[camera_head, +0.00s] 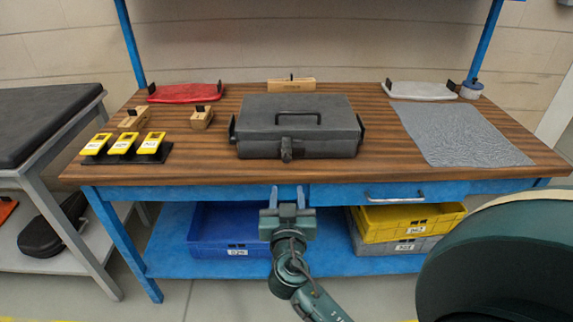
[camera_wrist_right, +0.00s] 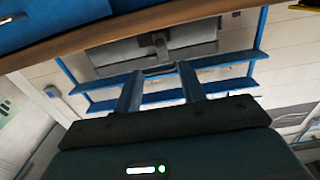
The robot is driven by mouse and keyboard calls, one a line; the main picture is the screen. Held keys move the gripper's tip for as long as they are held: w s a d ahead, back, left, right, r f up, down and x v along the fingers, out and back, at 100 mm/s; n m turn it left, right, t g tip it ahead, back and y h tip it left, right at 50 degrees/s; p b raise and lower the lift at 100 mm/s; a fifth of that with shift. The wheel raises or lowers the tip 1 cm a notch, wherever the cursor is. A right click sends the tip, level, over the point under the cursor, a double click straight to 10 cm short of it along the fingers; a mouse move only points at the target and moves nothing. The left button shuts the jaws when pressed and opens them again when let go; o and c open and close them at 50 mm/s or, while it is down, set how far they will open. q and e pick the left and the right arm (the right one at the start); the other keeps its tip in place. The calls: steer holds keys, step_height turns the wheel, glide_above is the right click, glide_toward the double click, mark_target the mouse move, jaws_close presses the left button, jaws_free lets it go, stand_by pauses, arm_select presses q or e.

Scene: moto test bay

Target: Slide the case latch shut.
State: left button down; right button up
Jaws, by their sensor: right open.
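A dark grey case (camera_head: 297,127) lies closed on the wooden workbench (camera_head: 205,160), with a handle (camera_head: 298,118) on its lid. The case latch (camera_head: 287,149) is at the middle of the case's front face. Whether it is fully shut is too small to tell. My right gripper (camera_head: 287,190) is open and empty, in front of the bench's front edge and below the latch, apart from it. In the right wrist view, the open fingers (camera_wrist_right: 159,76) point toward the grey case (camera_wrist_right: 195,41) and its latch (camera_wrist_right: 161,45). My left gripper is not in view.
Yellow devices (camera_head: 122,144) on a dark holder and wooden blocks (camera_head: 201,117) stand left of the case. A grey cloth (camera_head: 458,134) lies at right. The bench top just around the case is clear. A drawer handle (camera_head: 395,198) protrudes below.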

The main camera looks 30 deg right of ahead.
mark_target(287, 161)
steer(key=p+x, duration=0.1)
steer(key=x, duration=1.1)
steer(key=shift+p, duration=0.4)
steer(key=shift+c, duration=0.4)
jaws_close()
